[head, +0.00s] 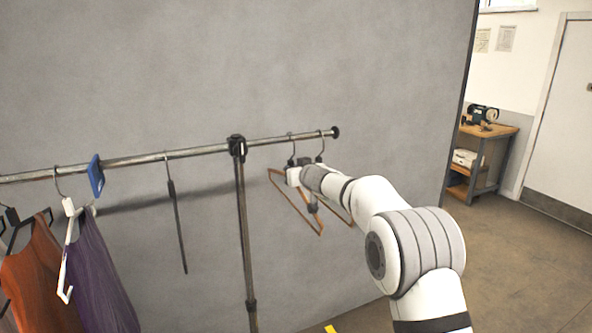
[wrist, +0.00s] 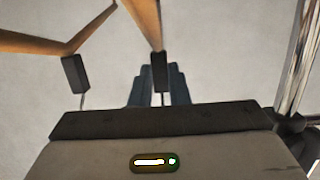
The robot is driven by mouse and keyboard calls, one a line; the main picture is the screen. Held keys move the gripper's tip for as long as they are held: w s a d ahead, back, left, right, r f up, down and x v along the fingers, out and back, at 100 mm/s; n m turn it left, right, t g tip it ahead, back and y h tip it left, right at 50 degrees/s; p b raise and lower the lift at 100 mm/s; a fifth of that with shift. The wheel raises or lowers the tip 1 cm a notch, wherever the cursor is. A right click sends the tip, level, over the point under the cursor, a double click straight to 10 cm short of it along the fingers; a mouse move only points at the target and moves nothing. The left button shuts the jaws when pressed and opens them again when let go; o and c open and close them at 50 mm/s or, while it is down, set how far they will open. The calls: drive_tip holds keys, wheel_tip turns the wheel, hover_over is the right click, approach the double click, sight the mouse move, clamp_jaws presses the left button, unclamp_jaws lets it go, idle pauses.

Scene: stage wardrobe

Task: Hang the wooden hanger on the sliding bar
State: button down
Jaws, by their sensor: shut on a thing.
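The sliding bar (head: 275,140) runs right from the rack's upright and ends in a dark cap. Two wooden hangers show by its outer end, with both hooks at bar height. One wooden hanger (head: 300,215) hangs tilted under my gripper (head: 303,162); the other (head: 342,213) is partly behind my arm. In the wrist view my gripper (wrist: 159,88) is shut on the dark neck of one wooden hanger (wrist: 150,20). The second hanger (wrist: 68,50) is just left of the fingers, apart from them. Whether the held hook rests on the bar cannot be told.
A dark clamp (head: 237,147) tops the rack's upright (head: 245,230). The main rail (head: 130,160) carries a blue tag (head: 96,176), a dark thin hanger (head: 177,225), a purple garment (head: 95,275) and an orange garment (head: 35,270). A grey wall panel stands close behind. A workbench (head: 490,132) is far right.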

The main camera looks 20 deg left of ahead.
drive_tip(key=c, duration=1.3)
unclamp_jaws()
drive_tip(key=shift+f, duration=0.1)
drive_tip(key=shift+b+v, duration=1.4)
drive_tip(key=shift+v, duration=2.6)
drive_tip(key=s+d+f+m+h+b, duration=0.1)
drive_tip(key=s+d+m+h, duration=0.35)
drive_tip(key=d, duration=1.05)
drive_tip(key=s+d+f+m+h+b, duration=0.15)
drive_tip(key=s+d+h, duration=0.55)
drive_tip(key=d, duration=0.9)
drive_tip(key=s+d+f+m+g, duration=0.1)
drive_tip(key=s+d+f+g, duration=0.1)
drive_tip(key=s, duration=0.8)
drive_tip(key=s+d+f+m+g, duration=0.1)
drive_tip(key=s+d+f+g, duration=0.2)
drive_tip(key=s+f, duration=0.4)
drive_tip(key=s+d+f+g, duration=0.3)
drive_tip(key=s+d+f, duration=0.1)
drive_tip(key=s, duration=0.9)
drive_tip(key=shift+s+d+m+b, duration=0.25)
drive_tip(key=shift+s+m+b, duration=0.15)
